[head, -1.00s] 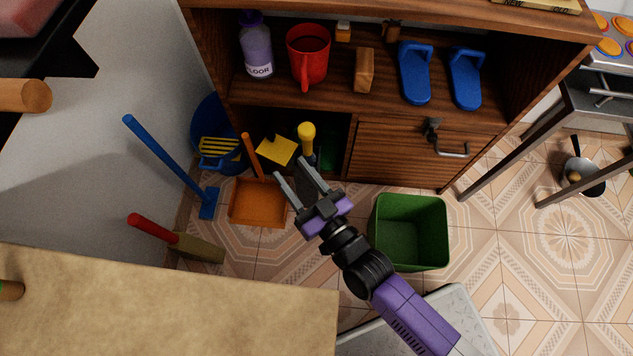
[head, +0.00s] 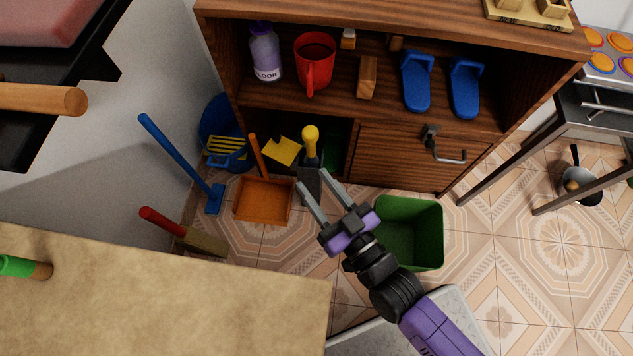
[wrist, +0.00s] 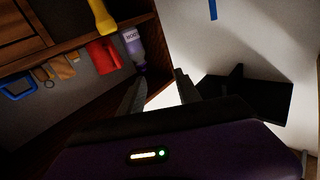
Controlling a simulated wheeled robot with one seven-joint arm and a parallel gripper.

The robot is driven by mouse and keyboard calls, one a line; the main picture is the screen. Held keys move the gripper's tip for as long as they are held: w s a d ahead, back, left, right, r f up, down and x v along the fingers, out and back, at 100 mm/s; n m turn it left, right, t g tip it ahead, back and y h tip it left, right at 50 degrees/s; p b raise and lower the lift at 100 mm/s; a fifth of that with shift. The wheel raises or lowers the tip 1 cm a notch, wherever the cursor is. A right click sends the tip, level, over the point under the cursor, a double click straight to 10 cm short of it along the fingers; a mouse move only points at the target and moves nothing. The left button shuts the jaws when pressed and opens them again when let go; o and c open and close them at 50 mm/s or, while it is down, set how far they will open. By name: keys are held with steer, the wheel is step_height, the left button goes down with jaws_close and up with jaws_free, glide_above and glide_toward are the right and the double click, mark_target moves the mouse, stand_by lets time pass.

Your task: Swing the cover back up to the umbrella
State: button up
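I cannot identify an umbrella in either view. The cabinet's lower right wooden panel (head: 395,158) could be the cover; it looks shut, with a dark latch (head: 429,136) and a grey bar handle (head: 448,154). The compartment (head: 341,140) left of it is open. A yellow-handled tool (head: 310,140) with a dark collar and grey lower part stands at that opening; a yellow piece, probably its handle, shows in the wrist view (wrist: 102,16). My gripper (head: 313,179) is open, with its fingertips overlapping the tool's grey part in the picture; contact is unclear. The wrist view shows the fingers (wrist: 160,90) apart.
An orange dustpan (head: 263,200), a blue broom (head: 178,160) and a red-handled brush (head: 180,230) are left of my gripper. A green bin (head: 412,250) stands close on the right. A tan tabletop (head: 160,310) fills the near left. A red mug (head: 315,52) is on the shelf above.

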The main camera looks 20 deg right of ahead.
steer(key=shift+w+a+r+p, duration=0.15)
steer(key=shift+w+r+p, duration=0.3)
steer(key=shift+w+r, duration=0.55)
steer(key=c, duration=0.7)
steer(key=shift+w+a+f+n+p, duration=0.15)
steer(key=shift+w+a+n, duration=0.1)
steer(key=shift+w+a, duration=0.25)
steer(key=shift+w+a+n+p, duration=0.15)
steer(key=shift+w+a+n, duration=0.15)
steer(key=shift+a, duration=0.35)
jaws_close()
steer(key=w+a+f+n+g+y, duration=0.1)
steer(key=w+a+f+n+g, duration=0.15)
steer(key=a+n, duration=0.3)
steer(key=n+g+h+p, duration=0.2)
steer(key=n+h, duration=0.5)
steer(key=n, duration=2)
glide_toward(277, 140)
steer(key=b+x, duration=0.2)
steer(key=b, duration=0.1)
steer(key=b+x, duration=0.3)
steer(key=b, duration=0.1)
steer(key=shift+s+d+f, duration=0.1)
steer(key=shift+s+f, duration=0.05)
steer(key=shift+f, duration=0.2)
steer(key=shift+w+g+b, duration=0.25)
steer(key=shift+w+b, duration=0.3)
steer(key=shift+w, duration=0.3)
